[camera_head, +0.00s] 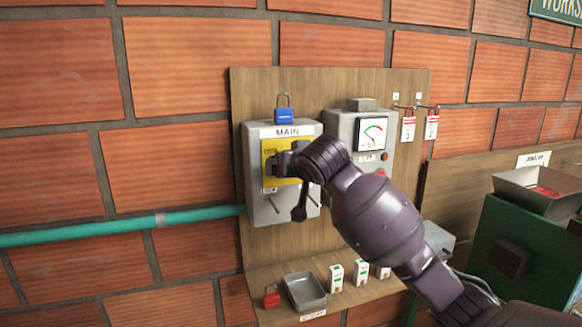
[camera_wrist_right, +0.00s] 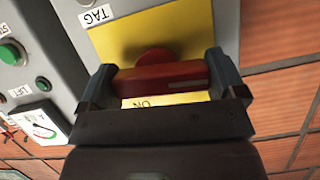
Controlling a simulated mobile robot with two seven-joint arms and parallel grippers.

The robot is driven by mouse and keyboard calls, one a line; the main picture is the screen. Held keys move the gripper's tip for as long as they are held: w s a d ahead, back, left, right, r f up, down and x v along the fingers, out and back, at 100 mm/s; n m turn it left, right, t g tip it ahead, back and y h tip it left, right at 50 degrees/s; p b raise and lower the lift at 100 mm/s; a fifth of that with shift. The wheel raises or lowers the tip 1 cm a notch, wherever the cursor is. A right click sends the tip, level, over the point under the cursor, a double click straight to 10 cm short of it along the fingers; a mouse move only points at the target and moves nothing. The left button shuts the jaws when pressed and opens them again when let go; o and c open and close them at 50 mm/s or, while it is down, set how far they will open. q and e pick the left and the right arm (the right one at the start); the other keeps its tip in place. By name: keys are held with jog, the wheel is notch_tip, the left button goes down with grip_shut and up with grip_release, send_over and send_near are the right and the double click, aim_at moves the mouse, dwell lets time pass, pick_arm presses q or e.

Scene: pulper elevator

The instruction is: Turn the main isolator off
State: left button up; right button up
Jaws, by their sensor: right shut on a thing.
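The main isolator (camera_head: 254,188) is a grey box on a wooden board, marked MAIN, with a yellow plate (camera_head: 269,149) on its front. My right gripper (camera_head: 285,163) is at the plate, and my wrist covers the switch in the head view. In the right wrist view, my gripper (camera_wrist_right: 165,80) is shut on the red switch handle (camera_wrist_right: 160,78), one finger at each end of it. The yellow plate (camera_wrist_right: 190,30) shows behind the handle, with an upside-down ON label beside it. The handle's exact setting is hard to tell. My left gripper is out of view.
A blue padlock (camera_head: 284,112) sits on top of the isolator. A grey meter box (camera_head: 342,124) with buttons stands to its right, and tags (camera_head: 408,128) hang beyond. A shelf below holds a red padlock (camera_head: 271,297) and a tray (camera_head: 305,292).

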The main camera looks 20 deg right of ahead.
jog(key=shift+n+h, duration=0.3)
jog(key=shift+n, duration=0.2)
jog(key=o, duration=0.6)
jog(key=shift+o, duration=0.2)
jog(key=shift+s, duration=0.15)
jog(key=b+v, duration=0.1)
jog(key=v, duration=0.9)
jog(key=shift+s+r+b, duration=0.2)
jog(key=shift+b, duration=0.15)
